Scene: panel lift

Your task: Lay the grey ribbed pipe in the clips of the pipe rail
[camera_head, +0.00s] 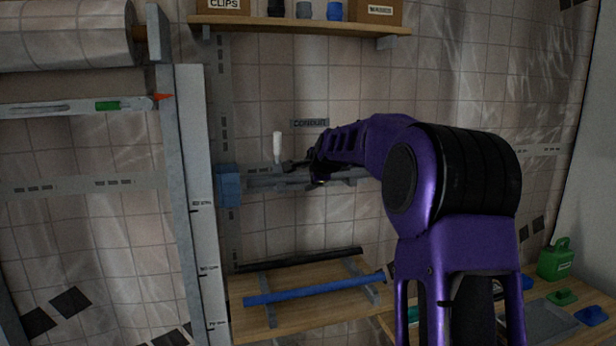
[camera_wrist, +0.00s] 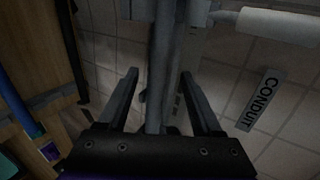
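The grey ribbed pipe (camera_wrist: 160,70) runs lengthwise between my gripper's two fingers in the wrist view, with a gap on each side. My gripper (camera_wrist: 160,78) is open around it and not closed on it. In the head view my gripper (camera_head: 300,172) is at the wall, in front of the pipe rail (camera_head: 262,183), and partly hides the pipe and rail. A grey clip-like part (camera_wrist: 198,12) shows beside the pipe at the top of the wrist view. I cannot tell whether the pipe is fully seated in every clip.
A blue block (camera_head: 228,186) is at the rail's left end. A blue pipe (camera_head: 315,289) and a black pipe (camera_head: 300,260) lie on a wooden shelf below. A shelf (camera_head: 300,25) is above.

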